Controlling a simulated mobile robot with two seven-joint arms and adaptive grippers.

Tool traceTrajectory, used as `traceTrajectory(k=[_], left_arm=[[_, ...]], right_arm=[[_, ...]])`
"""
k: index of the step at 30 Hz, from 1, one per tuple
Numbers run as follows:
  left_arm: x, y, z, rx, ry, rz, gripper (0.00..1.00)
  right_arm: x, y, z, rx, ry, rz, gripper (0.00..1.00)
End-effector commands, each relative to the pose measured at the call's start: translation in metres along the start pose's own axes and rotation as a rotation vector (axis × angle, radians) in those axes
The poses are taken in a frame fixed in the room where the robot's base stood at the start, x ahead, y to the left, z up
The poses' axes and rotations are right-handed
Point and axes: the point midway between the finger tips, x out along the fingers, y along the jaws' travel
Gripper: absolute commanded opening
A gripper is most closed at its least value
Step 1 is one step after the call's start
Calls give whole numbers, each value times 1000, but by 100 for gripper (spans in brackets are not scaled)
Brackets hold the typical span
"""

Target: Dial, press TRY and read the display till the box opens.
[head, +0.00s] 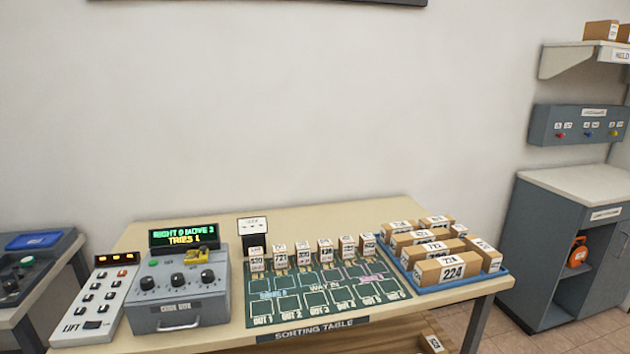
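The grey code box (212,309) stands on the left part of the sorting table. Its front carries three black dials: left (147,283), middle (177,280) and right (207,276). Their pointer settings are too small to read. A green button (153,262) and a yellow piece (196,257) sit on the upper face; I cannot read any TRY label. The display (184,236) behind it appears to read "RIGHT 0 MOVE 3" in green and "TRIES 1" in yellow. The box looks closed, with a metal handle (178,326) on the front. Neither gripper is in view.
A white LIFT panel (88,311) with several buttons stands left of the box. A green sorting mat (318,290) with small numbered boxes is to its right. A blue tray (420,289) of parcels is at the table's right end. A grey cabinet (548,225) stands at far right.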

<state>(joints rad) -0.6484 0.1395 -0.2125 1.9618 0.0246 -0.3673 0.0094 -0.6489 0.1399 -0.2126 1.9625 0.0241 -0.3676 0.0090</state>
Motion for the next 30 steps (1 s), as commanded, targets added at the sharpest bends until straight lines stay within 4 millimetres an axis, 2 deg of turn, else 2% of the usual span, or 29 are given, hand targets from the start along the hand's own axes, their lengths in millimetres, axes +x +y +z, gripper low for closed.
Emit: traceTrajectory(k=[6,8,11,30], left_arm=[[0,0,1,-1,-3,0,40],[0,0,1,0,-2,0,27],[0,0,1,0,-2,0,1],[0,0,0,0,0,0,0]], right_arm=[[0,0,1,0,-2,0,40],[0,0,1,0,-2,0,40],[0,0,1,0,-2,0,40],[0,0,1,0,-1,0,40]])
